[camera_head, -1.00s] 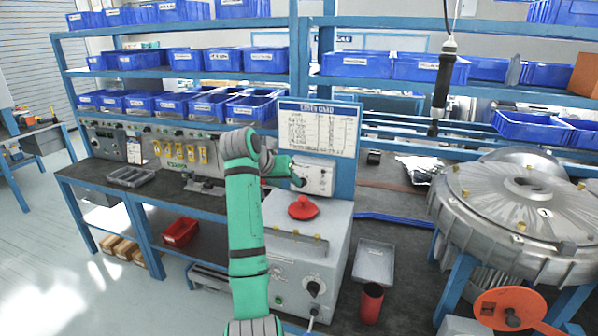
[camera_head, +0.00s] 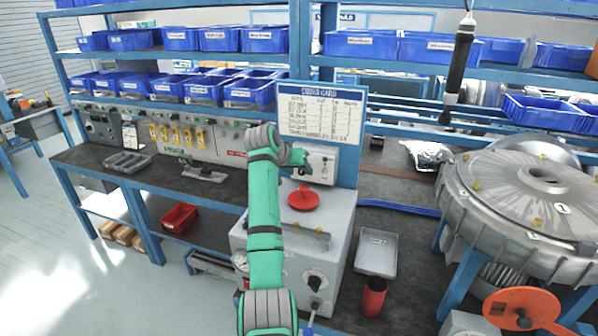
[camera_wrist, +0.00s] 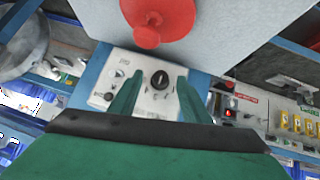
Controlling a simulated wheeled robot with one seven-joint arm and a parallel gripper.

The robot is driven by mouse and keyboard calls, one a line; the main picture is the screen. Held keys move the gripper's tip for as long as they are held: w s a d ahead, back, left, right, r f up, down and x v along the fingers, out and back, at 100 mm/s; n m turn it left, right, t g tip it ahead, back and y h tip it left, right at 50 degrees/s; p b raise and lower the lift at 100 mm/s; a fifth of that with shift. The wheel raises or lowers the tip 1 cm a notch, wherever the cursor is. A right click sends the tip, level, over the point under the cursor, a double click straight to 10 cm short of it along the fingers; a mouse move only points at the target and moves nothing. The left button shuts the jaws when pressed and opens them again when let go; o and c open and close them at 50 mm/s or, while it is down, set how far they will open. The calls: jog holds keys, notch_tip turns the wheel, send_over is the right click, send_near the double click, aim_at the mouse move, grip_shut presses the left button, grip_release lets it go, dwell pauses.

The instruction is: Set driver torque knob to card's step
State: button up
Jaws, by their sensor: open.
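The torque knob (camera_wrist: 160,79) is a dark round dial with a light pointer line, on a pale control panel (camera_wrist: 122,84) seen upside down in the wrist view. My gripper (camera_wrist: 158,88) is open, with one green finger on each side of the knob. I cannot tell whether the fingers touch it. In the head view my gripper (camera_head: 304,164) is in front of the panel (camera_head: 322,160) and hides part of it. The card (camera_head: 320,114) is a white sheet with a blue header and several rows, above the panel; its text is too small to read. The driver (camera_head: 457,68) hangs at the upper right.
Below the panel stands a grey box (camera_head: 335,240) with a red round knob (camera_head: 303,198) on top. A grey tray (camera_head: 376,252) and a red cup (camera_head: 373,297) are to its right. A large metal housing (camera_head: 530,190) fills the right side. Shelves of blue bins stand behind.

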jog(key=shift+w+d+f, duration=0.2)
jog(key=shift+w+f, duration=0.25)
jog(key=c, duration=1)
jog(key=y, duration=0.1)
jog(key=m+y, duration=0.1)
jog(key=y, duration=0.1)
jog(key=shift+s+d+m+t, duration=0.1)
jog(key=shift+d+m+t, duration=0.2)
jog(key=shift+t, duration=0.1)
jog(key=shift+s+d+f+m+t+y, duration=0.1)
jog(key=shift+d+m+t+y, duration=0.1)
jog(key=shift+m+t+y, duration=0.8)
jog(key=shift+g+y, duration=0.4)
jog(key=shift+y, duration=0.1)
